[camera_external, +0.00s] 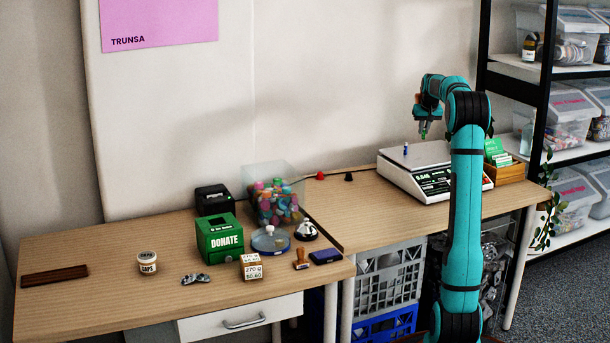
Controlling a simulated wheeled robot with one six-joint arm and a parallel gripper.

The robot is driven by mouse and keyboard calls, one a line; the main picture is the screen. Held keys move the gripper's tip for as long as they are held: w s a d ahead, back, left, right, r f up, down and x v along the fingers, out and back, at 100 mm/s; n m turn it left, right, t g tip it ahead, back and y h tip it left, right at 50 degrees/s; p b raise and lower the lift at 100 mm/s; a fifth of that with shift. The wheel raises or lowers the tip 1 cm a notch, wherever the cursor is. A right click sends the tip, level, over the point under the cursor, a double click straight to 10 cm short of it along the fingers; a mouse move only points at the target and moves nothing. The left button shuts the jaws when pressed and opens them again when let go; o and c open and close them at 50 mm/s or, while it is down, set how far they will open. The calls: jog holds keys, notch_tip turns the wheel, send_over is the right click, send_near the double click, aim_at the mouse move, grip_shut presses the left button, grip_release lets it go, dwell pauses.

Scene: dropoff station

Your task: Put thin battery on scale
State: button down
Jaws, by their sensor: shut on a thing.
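My gripper (422,124) is above the white scale (392,167) at the right, pointing down. It is shut on a small, thin green piece (423,135) that looks like the thin battery; the jaws hide most of it. The piece is apart from the scale, over its pan. A small blue and white item (406,149), perhaps another battery, stands upright on the pan, left of my gripper. The scale's green display is lit; its digits are too small to read surely. My arm covers part of the scale's right side.
A wooden box of green cards (508,171) stands right of the scale. Red (320,175) and black (349,177) small pieces lie to its left. The left table holds a green donate box (219,239), a clear bin (272,195) and a bell (306,231). Shelves stand right.

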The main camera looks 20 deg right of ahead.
jog(key=shift+f, duration=3.85)
jog(key=c, duration=1.5)
grip_release()
jog(key=shift+f, duration=0.1)
jog(key=v, duration=1.2)
